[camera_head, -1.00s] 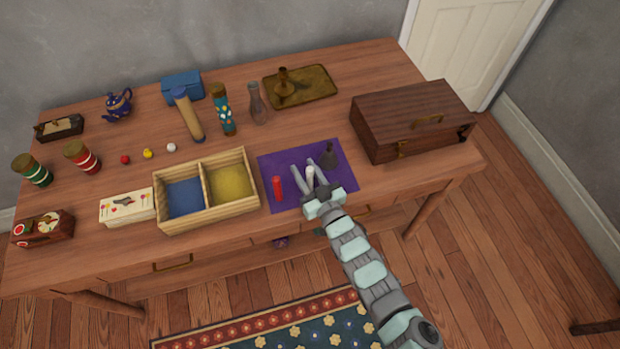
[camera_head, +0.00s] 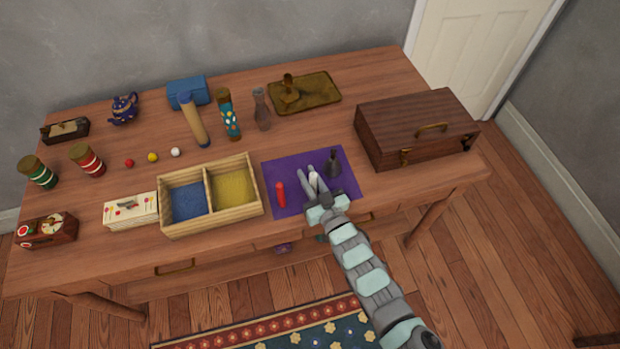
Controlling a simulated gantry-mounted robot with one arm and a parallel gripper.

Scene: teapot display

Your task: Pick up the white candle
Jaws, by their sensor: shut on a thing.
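The white candle (camera_head: 314,181) is over the purple mat (camera_head: 282,168), between the two fingers of my gripper (camera_head: 316,178). My gripper is shut on it, and its fingers hide part of the candle. I cannot tell whether the candle still touches the mat. A red candle (camera_head: 281,194) stands on the mat just left of my gripper. A dark candle or snuffer-shaped object (camera_head: 334,163) stands on the mat just right of the fingers.
A wooden box with blue and yellow compartments (camera_head: 254,198) stands left of the mat. A brown wooden case (camera_head: 417,128) stands to the right. A brass tray (camera_head: 323,97) with a candle holder (camera_head: 289,91) lies behind. Bare tabletop shows between mat and tray.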

